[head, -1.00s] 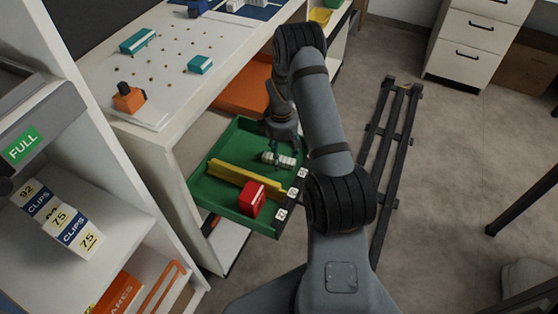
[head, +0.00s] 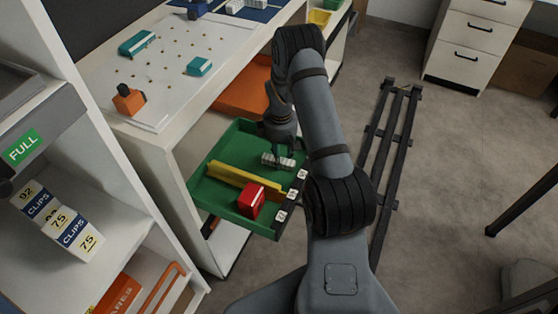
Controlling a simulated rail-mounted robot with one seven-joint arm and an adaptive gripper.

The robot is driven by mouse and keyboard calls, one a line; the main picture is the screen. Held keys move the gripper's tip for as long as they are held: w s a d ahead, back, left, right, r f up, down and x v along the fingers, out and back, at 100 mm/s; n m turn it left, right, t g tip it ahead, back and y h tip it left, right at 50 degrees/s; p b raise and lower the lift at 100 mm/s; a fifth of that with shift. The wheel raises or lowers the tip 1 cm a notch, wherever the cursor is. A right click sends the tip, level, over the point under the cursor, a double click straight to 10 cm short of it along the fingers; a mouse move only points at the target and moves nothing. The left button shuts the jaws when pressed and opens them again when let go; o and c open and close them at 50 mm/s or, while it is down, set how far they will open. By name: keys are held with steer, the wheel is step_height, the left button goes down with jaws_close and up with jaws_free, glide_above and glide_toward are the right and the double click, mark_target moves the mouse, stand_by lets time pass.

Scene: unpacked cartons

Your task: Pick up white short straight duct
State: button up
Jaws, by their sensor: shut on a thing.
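The white short straight duct (head: 270,160) is a small, pale, ribbed piece in the green tray (head: 232,140), on the far side of the yellow divider. My gripper (head: 279,154) points down over it from above, its fingers shut on it. The fingers cover part of the duct. I cannot tell whether the duct still touches the tray floor.
A long yellow piece (head: 230,172) runs across the tray, and a red block (head: 251,201) sits near its front corner. An orange tray (head: 242,91) lies behind. The white pegboard bench (head: 165,70) stands at upper left.

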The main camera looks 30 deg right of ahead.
steer(key=shift+r, duration=0.6)
step_height(320, 180, up, 3)
steer(key=shift+w+f+p, duration=0.1)
steer(key=shift+f+p, duration=0.05)
steer(key=shift+p, duration=0.15)
steer(key=w+d+r+p, duration=0.1)
steer(key=d+r, duration=0.6)
steer(key=d, duration=0.4)
steer(key=shift+d, duration=0.35)
steer(key=shift+r, duration=0.15)
